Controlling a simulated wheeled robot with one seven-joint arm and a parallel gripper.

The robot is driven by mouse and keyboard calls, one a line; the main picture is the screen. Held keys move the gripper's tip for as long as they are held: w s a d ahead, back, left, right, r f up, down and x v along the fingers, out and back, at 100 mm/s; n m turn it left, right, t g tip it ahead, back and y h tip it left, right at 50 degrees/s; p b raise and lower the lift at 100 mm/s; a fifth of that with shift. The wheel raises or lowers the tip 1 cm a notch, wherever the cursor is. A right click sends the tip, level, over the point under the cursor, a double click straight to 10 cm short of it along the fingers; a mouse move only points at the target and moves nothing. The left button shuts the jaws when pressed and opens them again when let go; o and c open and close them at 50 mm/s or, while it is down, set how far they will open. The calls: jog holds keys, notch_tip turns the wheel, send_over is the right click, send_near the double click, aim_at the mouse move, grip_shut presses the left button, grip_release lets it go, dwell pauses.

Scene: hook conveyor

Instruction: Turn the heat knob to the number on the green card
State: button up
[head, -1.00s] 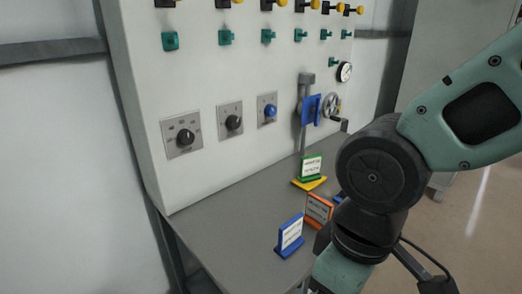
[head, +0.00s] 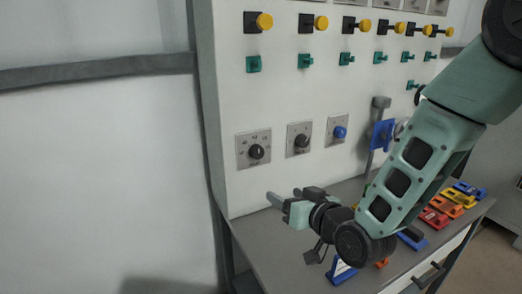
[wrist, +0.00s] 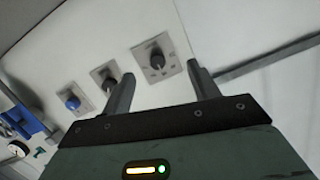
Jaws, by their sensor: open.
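A black knob on a square numbered plate (head: 256,152) is leftmost on the white panel. A second black knob (head: 302,142) and a blue knob (head: 340,132) sit to its right. I cannot read which is labelled heat. My gripper (head: 284,196) is open and empty, below the black knobs and apart from the panel. In the wrist view, my open gripper (wrist: 160,70) has the leftmost panel knob (wrist: 157,57) between its fingertips in the picture, farther off. The green card is hidden, apparently behind my arm.
A blue-framed card (head: 341,271) stands on the grey bench (head: 262,232) near its front edge. Yellow push buttons (head: 264,20) and teal switches (head: 253,64) line the panel above. Blue, red and yellow items (head: 451,203) lie at the bench's right.

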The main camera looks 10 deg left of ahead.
aim_at(259, 154)
jog(key=w+a+t+p, duration=0.1)
jog(key=w+a, duration=0.1)
jog(key=w, duration=0.3)
jog(key=w+a+r+t+p, duration=0.1)
jog(key=w+a+p, duration=0.1)
jog(key=w, duration=0.3)
jog(key=w+a+m+p, duration=0.1)
jog(key=w+a+p, duration=0.1)
jog(key=w, duration=0.3)
jog(key=shift+w+a+r+t+y, duration=0.1)
jog(key=shift+a+t+y, duration=0.1)
jog(key=shift+a, duration=0.25)
jog(key=shift+a+r+t+y, duration=0.1)
jog(key=shift+a+t, duration=0.1)
jog(key=shift+a, duration=0.2)
jog(key=shift+p+x, duration=0.4)
jog(key=shift+x, duration=0.35)
jog(key=shift+f, duration=0.1)
jog(key=c, duration=1)
